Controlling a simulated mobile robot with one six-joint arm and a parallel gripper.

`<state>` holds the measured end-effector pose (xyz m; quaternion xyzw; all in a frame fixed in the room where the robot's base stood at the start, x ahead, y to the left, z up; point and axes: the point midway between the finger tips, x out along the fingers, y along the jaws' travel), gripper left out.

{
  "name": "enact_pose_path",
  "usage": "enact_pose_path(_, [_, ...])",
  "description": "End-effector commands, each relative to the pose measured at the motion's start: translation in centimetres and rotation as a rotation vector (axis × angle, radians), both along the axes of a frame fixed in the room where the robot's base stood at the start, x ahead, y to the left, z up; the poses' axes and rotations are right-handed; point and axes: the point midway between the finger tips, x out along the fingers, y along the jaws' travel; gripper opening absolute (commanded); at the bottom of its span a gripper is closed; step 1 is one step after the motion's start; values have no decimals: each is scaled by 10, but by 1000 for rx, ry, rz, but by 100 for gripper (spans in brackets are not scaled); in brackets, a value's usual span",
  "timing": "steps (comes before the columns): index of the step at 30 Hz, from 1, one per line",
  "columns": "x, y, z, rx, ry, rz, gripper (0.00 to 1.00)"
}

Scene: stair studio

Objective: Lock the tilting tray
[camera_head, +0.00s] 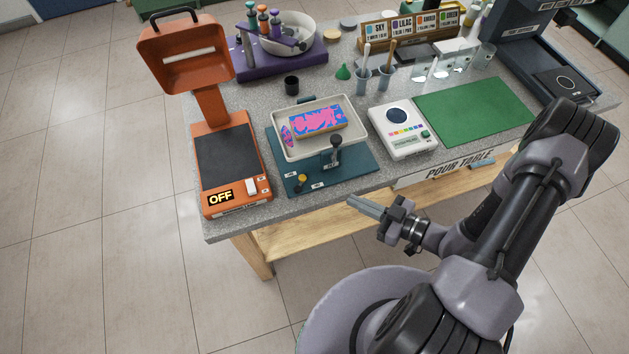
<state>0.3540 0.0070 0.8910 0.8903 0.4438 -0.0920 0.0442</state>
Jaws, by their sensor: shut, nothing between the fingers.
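The tilting tray (284,152) is a shallow off-white tray on a dark teal base (355,175) near the middle of the table. A block (318,121) covered in pink and blue paint lies in it, with a smaller painted patch at its left. A lever with a black knob (336,140) stands at the tray's front edge. A small yellow-and-dark knob (301,181) sits at the base's front left among small white labels, too small to read. My gripper (352,202) is shut and empty, in front of the table edge, right of and nearer than the base.
An orange lamp unit (209,200) reading OFF stands left of the base. A white device (402,139) and a green mat (475,110) are at right. A black cup (291,85), green funnel (343,72) and purple stand (280,63) are behind. Floor at left is clear.

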Motion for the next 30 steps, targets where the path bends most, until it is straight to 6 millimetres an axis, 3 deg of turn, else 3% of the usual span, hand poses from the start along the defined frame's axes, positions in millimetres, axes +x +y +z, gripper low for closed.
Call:
enact_pose_path(17, [67,91,-26,-2,-3,6,0])
enact_pose_path(22, [76,102,-28,-3,-3,3,0])
enact_pose_path(30, [78,103,-27,-3,-2,2,0])
